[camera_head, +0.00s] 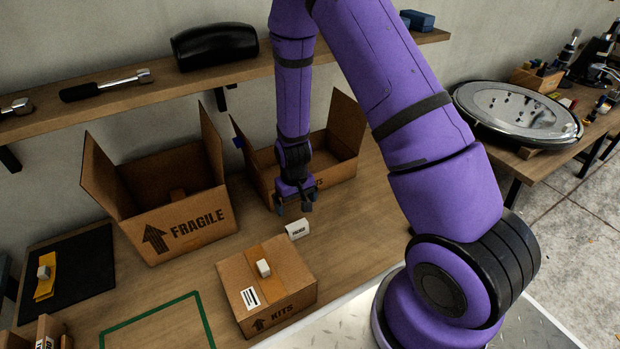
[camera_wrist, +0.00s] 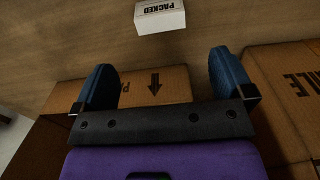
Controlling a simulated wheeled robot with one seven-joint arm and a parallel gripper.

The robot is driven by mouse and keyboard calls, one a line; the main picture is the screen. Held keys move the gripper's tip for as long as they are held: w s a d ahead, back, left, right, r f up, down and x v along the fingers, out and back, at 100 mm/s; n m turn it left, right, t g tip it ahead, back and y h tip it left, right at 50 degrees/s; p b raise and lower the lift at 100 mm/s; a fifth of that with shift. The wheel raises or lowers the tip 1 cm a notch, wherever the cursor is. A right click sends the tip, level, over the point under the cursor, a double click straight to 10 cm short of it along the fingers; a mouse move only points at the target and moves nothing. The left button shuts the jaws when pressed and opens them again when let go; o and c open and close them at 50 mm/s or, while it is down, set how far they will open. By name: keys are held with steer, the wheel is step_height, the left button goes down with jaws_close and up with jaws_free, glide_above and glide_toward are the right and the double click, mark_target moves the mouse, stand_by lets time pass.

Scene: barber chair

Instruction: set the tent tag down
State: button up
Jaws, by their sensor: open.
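The tent tag (camera_head: 297,229) is a small white folded card. It stands on the wooden bench between the closed KITS box and an open box behind it. In the wrist view the tag (camera_wrist: 160,16) reads PACKED upside down at the top edge, beyond the fingertips. My gripper (camera_head: 296,204) points down just behind the tag, close to the open box's front. In the wrist view its two blue fingers (camera_wrist: 163,62) are spread apart with nothing between them. The tag is clear of both fingers.
The closed KITS box (camera_head: 266,289) bears a small white block. The open FRAGILE box (camera_head: 184,225) stands left, and another open box (camera_head: 341,168) stands behind my gripper. A shelf (camera_head: 160,88) runs above. A green outline (camera_head: 158,311) lies front left; bench right of the tag is clear.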

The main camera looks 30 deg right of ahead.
step_height(320, 180, up, 14)
steer(key=t, duration=0.1)
steer(key=s+r+t, duration=0.1)
steer(key=s+r, duration=0.4)
steer(key=r, duration=0.7)
steer(key=s+d+r+t, duration=0.1)
steer(key=s+r, duration=0.5)
steer(key=r, duration=0.6)
steer(key=shift+d+t, duration=0.25)
steer(key=shift+t, duration=0.85)
steer(key=s+r, duration=0.2)
steer(key=s, duration=0.2)
steer(key=s+r, duration=0.2)
steer(key=s, duration=0.2)
steer(key=s+d+r, duration=0.1)
steer(key=s+r, duration=0.1)
steer(key=s, duration=0.2)
steer(key=shift+s+r, duration=0.3)
steer(key=shift+r, duration=0.05)
steer(key=shift+w, duration=0.1)
